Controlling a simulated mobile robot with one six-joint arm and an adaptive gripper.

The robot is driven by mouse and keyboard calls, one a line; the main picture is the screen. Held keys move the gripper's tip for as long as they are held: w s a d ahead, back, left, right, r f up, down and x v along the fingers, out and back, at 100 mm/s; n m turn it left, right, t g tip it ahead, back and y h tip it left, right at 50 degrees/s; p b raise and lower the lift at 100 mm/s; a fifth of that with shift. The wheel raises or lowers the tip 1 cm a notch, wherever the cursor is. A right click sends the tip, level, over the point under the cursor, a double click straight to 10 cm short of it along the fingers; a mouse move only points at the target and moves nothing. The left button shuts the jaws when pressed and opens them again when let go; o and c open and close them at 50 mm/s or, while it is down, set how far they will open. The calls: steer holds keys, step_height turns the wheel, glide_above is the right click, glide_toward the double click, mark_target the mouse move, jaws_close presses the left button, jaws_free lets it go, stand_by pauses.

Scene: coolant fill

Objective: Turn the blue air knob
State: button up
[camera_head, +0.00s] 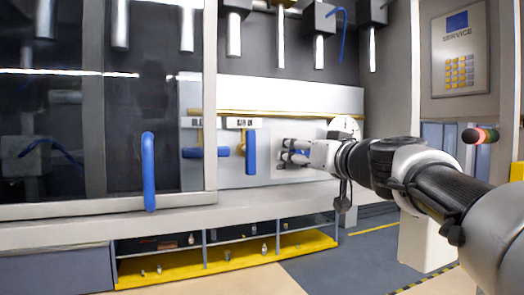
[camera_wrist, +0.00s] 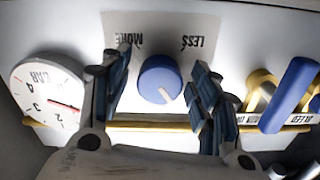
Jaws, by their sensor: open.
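The blue air knob (camera_wrist: 160,79) is round with a pale pointer mark at its lower right in the wrist view. My gripper (camera_wrist: 163,88) is open, with one finger on each side of the knob and a visible gap to both. In the head view my gripper (camera_head: 284,152) reaches the panel from the right, and a bit of the blue knob (camera_head: 302,154) shows between the fingers. Whether the fingertips reach past the knob's face is hard to tell.
A round gauge (camera_wrist: 47,98) marked BAR, with a red needle, is left of the knob in the wrist view. A blue lever (camera_wrist: 290,94) and yellow pipe are at right. In the head view, blue levers (camera_head: 251,152) and a blue door handle (camera_head: 149,172) are left of my gripper.

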steer(key=shift+d, duration=0.1)
steer(key=shift+c, duration=0.5)
steer(key=c, duration=1)
steer(key=m+b, duration=0.2)
steer(key=m, duration=0.2)
steer(key=shift+m, duration=0.3)
steer(key=m, duration=0.5)
steer(key=shift+m, duration=0.3)
steer(key=m, duration=0.5)
steer(key=shift+r, duration=0.1)
steer(key=shift+m+p, duration=0.55)
steer(key=shift+m, duration=1.85)
